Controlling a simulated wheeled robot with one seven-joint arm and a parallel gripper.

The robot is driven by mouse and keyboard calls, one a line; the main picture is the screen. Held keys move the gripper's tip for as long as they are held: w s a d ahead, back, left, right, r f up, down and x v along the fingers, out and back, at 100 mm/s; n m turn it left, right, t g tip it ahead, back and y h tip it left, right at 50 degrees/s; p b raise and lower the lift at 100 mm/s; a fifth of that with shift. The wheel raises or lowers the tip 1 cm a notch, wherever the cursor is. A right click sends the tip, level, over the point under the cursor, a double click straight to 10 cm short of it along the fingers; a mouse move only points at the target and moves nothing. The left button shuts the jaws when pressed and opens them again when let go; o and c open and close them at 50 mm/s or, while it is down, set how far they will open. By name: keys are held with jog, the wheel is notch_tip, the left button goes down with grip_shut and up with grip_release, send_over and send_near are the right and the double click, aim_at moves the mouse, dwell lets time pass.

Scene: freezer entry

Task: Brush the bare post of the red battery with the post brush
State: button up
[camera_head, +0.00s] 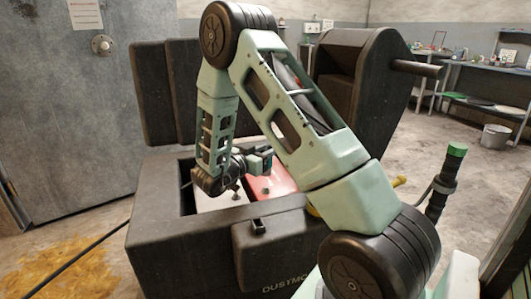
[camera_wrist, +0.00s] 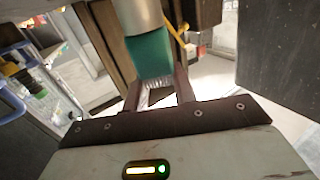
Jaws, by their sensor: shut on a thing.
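My gripper (camera_head: 258,160) is over the open battery compartment of a dark machine (camera_head: 190,240) in the head view. In the wrist view the gripper (camera_wrist: 159,92) is shut on a teal block with a silvery cylinder beyond it, which looks like the post brush (camera_wrist: 152,55). Pale bristle-like strands show between the fingers. The red battery (camera_head: 283,178) lies in the compartment, to the right of a pale battery (camera_head: 210,202). Small dark posts stick up near the gripper. I cannot tell which post is bare, or whether the brush touches one.
The compartment's dark walls surround the batteries closely. The machine's raised dark parts (camera_head: 365,85) stand behind my arm. A grey door (camera_head: 70,90) is at left, with a yellow-brown floor stain (camera_head: 65,270) before it.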

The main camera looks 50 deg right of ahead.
jog(key=shift+a+r, duration=0.1)
jog(key=shift+f+b, duration=0.95)
jog(key=shift+f, duration=1.1)
jog(key=shift+p, duration=0.65)
jog(key=shift+f+b, duration=0.4)
jog(key=shift+f, duration=0.4)
dwell(0.3)
jog(key=shift+r, duration=0.15)
jog(key=shift+r+p, duration=0.55)
jog(key=shift+p, duration=0.2)
jog(key=shift+p, duration=0.55)
dwell(1.2)
jog(key=shift+f+b, duration=0.45)
jog(key=shift+f, duration=0.25)
